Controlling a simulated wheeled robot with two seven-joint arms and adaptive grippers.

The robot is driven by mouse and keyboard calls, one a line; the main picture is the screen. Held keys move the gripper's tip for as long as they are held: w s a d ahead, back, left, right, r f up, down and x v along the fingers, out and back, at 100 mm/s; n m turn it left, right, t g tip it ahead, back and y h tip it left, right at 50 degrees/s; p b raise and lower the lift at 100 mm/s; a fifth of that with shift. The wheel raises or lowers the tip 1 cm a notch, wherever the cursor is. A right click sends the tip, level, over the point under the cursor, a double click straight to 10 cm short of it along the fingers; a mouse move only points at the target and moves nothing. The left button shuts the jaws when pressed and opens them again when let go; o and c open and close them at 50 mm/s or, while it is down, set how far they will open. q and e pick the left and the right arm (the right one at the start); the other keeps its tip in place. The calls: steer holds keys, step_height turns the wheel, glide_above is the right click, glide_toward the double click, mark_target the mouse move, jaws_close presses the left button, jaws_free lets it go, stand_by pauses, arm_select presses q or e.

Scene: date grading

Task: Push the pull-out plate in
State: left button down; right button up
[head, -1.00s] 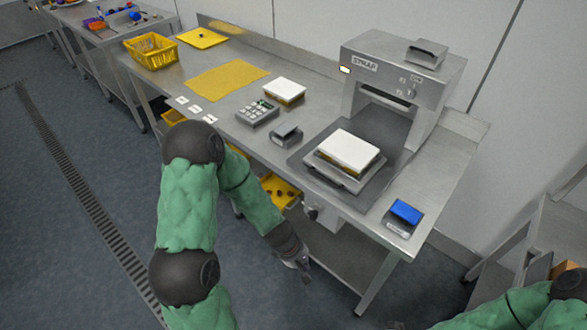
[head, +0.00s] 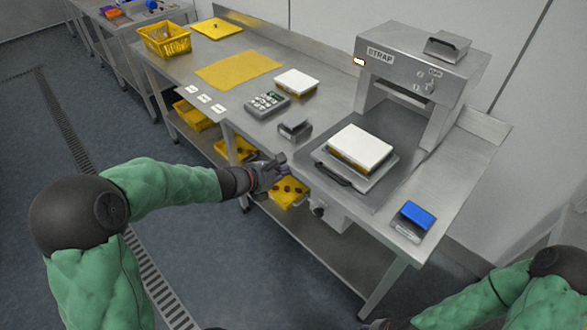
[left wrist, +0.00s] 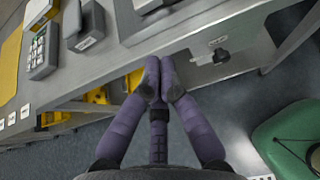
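The pull-out plate (head: 375,180) is a grey metal plate with a dark handle (head: 332,176) on its front side. It sits in front of the opening of the strap machine (head: 415,75), sticking out towards the table's front edge. A white-topped yellow stack (head: 360,146) rests on it. My left gripper (head: 277,168) is at the table's front edge, left of the handle and apart from it. In the left wrist view its fingertips (left wrist: 160,82) are together with nothing seen between them.
A small grey device (head: 294,130), a keypad (head: 267,104) and another white-topped stack (head: 296,82) stand left of the plate. A blue pad (head: 416,214) lies to its right. A yellow bin (head: 288,195) with dates is below the table edge near my left gripper.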

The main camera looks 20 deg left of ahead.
arm_select(q)
steer(key=b, duration=0.4)
glide_toward(317, 161)
steer(key=f, duration=0.1)
steer(key=w+f, duration=0.1)
steer(key=f, duration=0.1)
steer(key=shift+w+d+f, duration=0.15)
steer(key=shift+d+f, duration=0.15)
steer(key=shift+w+d+r, duration=0.1)
steer(key=shift+w+d, duration=0.1)
steer(key=shift+w, duration=0.3)
steer(key=shift+w+d, duration=0.2)
steer(key=shift+w, duration=0.35)
steer(key=shift+w+d, duration=0.25)
steer(key=shift+w, duration=0.5)
steer(key=shift+r, duration=0.1)
arm_select(e)
step_height(317, 161, down, 4)
steer(key=shift+f, duration=0.15)
